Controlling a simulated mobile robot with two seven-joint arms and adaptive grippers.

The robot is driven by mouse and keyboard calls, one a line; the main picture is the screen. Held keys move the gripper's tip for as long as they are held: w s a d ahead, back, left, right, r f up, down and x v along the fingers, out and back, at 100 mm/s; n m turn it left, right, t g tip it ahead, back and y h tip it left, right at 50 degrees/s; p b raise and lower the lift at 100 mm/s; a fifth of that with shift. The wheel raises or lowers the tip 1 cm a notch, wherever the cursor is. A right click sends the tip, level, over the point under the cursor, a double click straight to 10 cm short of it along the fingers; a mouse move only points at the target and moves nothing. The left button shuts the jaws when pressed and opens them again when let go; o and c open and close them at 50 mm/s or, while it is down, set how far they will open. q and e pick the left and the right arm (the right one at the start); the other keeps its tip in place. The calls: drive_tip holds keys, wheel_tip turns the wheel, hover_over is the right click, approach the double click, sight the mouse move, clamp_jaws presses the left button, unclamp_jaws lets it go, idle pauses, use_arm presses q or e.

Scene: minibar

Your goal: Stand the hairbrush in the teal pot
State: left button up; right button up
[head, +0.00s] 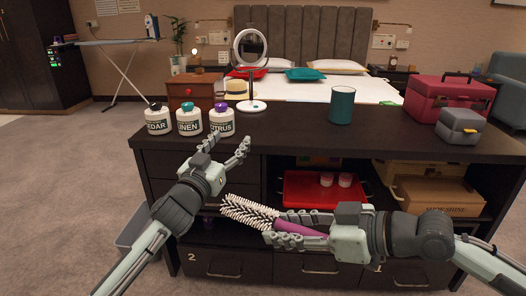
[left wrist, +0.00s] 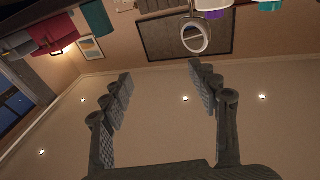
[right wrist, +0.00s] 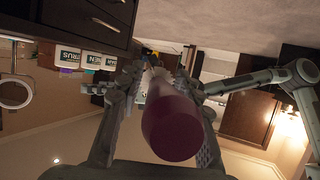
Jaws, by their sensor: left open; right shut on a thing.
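The hairbrush (head: 250,213) has white-and-dark bristles and a purple handle. My right gripper (head: 278,228) is shut on its handle and holds it in front of the cabinet, roughly level, bristle end pointing left. In the right wrist view the purple handle end (right wrist: 172,125) lies between the fingers and hides most of the brush. The teal pot (head: 342,105) stands upright on the dark counter, right of the middle, apart from both grippers. My left gripper (head: 228,146) is open and empty at the counter's front edge, below the labelled jars.
Three labelled jars (head: 190,121) stand at the counter's left end, near a round mirror (head: 250,48) on a stand. A maroon case (head: 450,97) and a grey box (head: 461,126) stand at the right. A red tray (head: 300,198) is on the shelf below. The counter around the pot is clear.

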use_arm(q)
drive_tip(key=s+d+r+m+g+h, duration=0.1)
drive_tip(key=d+r+m+h, duration=0.4)
drive_tip(key=r, duration=0.4)
drive_tip(key=s+d+r+m+g+h, duration=0.2)
drive_tip(key=d+r+m+h, duration=0.25)
drive_tip(key=r+h, duration=0.35)
drive_tip(key=s+d+r+m+g+h, duration=0.2)
drive_tip(key=s+d+r+m+g, duration=0.2)
drive_tip(key=s+d+m+g, duration=1.05)
wheel_tip(320, 180, down, 2)
drive_tip(key=s+d+n+g+y, duration=0.1)
drive_tip(key=s+d+g+y, duration=0.1)
drive_tip(key=g+y, duration=0.15)
drive_tip(key=n+t+y, duration=0.2)
drive_tip(key=n+y, duration=0.1)
drive_tip(key=y, duration=1.4)
hover_over(263, 208)
wheel_tip(263, 208, down, 12)
wheel_tip(263, 208, down, 11)
